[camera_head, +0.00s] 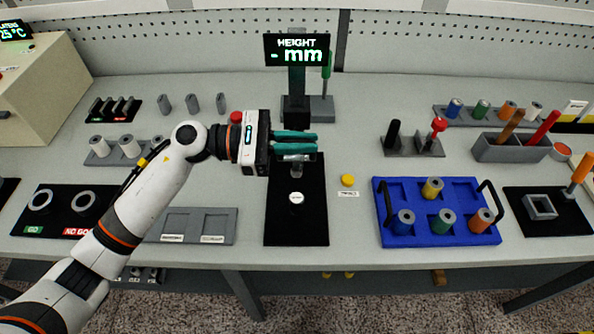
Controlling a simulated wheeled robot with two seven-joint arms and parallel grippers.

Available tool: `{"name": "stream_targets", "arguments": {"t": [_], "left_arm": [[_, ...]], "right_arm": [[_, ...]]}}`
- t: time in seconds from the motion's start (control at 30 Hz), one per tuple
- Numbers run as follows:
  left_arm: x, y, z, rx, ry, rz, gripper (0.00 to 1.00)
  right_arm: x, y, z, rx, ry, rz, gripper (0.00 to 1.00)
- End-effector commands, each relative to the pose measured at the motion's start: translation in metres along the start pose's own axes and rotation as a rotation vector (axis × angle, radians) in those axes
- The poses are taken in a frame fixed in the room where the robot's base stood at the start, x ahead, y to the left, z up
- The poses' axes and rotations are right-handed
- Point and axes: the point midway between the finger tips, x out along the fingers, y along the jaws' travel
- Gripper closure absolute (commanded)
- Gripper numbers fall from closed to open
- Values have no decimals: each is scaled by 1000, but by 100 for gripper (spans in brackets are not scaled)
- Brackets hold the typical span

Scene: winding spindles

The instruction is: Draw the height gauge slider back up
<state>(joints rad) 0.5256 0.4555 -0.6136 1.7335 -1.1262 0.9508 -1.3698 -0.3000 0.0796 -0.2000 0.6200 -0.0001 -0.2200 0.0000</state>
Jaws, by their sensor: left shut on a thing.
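The height gauge has a black base plate (283,228), a dark column (296,85) and a display (297,50) reading "HEIGHT - mm". My left gripper (310,142) reaches in from the left in front of the column. Its teal fingers are shut on the gauge slider (296,158), most of which they hide; a small grey part shows just below them. A small white disc (296,197) lies on the base plate, nearer the front and apart from the slider. My right gripper is out of view.
A green-handled tool (327,65) stands upright close behind the gauge, to its right. A yellow button (347,180) lies right of the base. A blue tray (385,237) with several spindles stands further right. A grey two-slot tray (185,222) lies left.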

Motion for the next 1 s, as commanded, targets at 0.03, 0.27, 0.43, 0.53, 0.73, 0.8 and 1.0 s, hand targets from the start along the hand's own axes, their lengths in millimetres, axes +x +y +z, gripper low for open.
{"name": "stream_targets", "arguments": {"t": [0.03, 0.27, 0.43, 0.53, 0.73, 0.8, 1.0], "left_arm": [[0, -2, -6, 3, 3, -2, 100], [0, -5, -20, 3, 3, -2, 100], [0, -7, -30, 4, 3, -3, 100], [0, -8, -36, 3, 3, -3, 100], [0, -10, -48, 4, 3, -2, 100], [0, -11, -52, 4, 3, -2, 100], [0, -13, -64, 3, 3, -2, 100]], "right_arm": [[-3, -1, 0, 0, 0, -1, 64], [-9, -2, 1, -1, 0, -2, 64], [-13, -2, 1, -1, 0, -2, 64], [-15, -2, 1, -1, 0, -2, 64], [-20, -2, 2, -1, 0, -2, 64], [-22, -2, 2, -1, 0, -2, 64], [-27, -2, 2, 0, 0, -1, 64]]}}
